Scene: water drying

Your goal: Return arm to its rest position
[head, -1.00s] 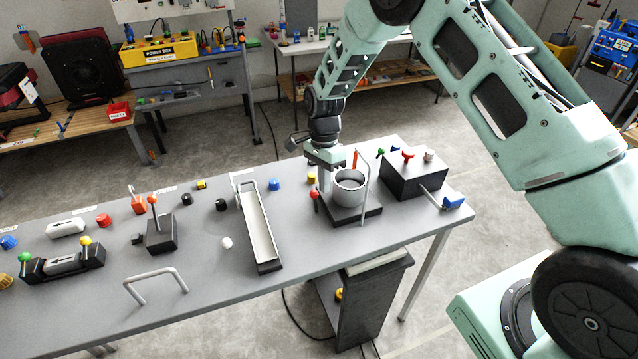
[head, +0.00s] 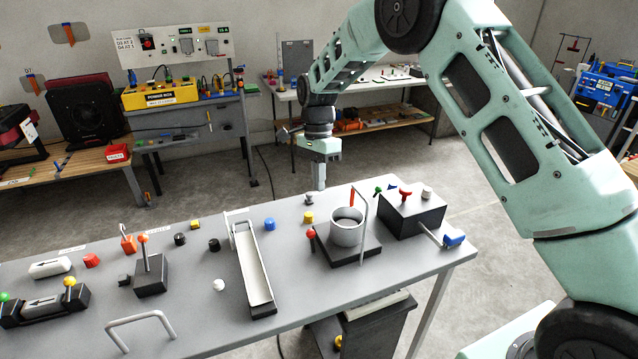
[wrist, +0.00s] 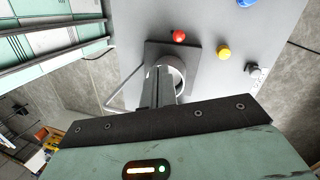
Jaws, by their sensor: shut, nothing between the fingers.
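My gripper (head: 321,187) hangs down from the arm over the far edge of the grey table (head: 205,284) in the head view. Its fingers are together and hold nothing. It is above and behind the white cup-like cylinder (head: 347,228), which stands on a dark base plate. In the wrist view my closed fingers (wrist: 160,88) overlap the cylinder (wrist: 178,72) and hide part of it. A red ball knob (wrist: 179,36) and a yellow knob (wrist: 223,52) show beyond.
A dark box (head: 411,214) with red and white knobs stands right of the cylinder. A tall thin bent rod (head: 363,225) rises beside the cylinder. A white sloped channel (head: 254,265) lies to the left. Open floor separates the table from the back benches.

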